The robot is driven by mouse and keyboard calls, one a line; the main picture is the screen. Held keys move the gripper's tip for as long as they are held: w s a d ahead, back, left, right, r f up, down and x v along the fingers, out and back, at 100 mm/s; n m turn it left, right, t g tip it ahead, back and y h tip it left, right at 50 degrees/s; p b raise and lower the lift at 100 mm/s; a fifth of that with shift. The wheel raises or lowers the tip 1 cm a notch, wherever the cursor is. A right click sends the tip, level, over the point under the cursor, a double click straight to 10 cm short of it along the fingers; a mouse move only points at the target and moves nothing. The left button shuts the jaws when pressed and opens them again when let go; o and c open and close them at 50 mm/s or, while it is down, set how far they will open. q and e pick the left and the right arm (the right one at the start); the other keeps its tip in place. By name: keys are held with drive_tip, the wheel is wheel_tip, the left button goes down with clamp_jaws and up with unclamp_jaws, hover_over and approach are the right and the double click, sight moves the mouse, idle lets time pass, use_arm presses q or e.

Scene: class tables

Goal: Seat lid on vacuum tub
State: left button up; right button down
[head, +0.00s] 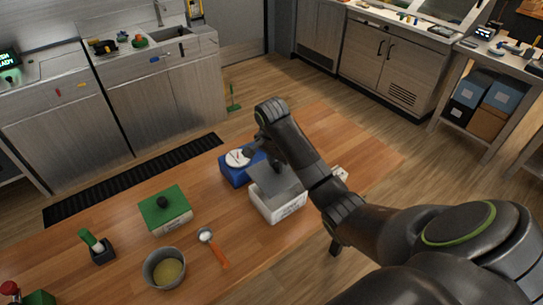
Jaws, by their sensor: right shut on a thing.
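A white tub (281,209) with dark print on its front stands on the wooden table, near the middle of the view. A grey lid (282,182) is over its top and looks slightly tilted. I cannot tell whether the lid touches the rim all round. My right gripper (277,168) reaches down from above and is shut on the lid near its middle; the arm hides part of the grip. My left gripper is not in view.
A blue box with a white dial (238,158) stands close behind the tub. To the left are a green-lidded tub (164,208), a metal bowl (165,268), an orange-handled scoop (214,248) and a black holder (102,253). The table's (375,150) far right is clear.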

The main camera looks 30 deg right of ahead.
sight(277, 174)
drive_tip(key=shift+s+r, duration=0.2)
drive_tip(key=shift+s, duration=0.25)
drive_tip(key=shift+w+f, duration=0.2)
wheel_tip(277, 174, down, 2)
drive_tip(key=shift+w+f, duration=0.1)
drive_tip(key=shift+w, duration=0.05)
drive_tip(key=shift+f, duration=1.4)
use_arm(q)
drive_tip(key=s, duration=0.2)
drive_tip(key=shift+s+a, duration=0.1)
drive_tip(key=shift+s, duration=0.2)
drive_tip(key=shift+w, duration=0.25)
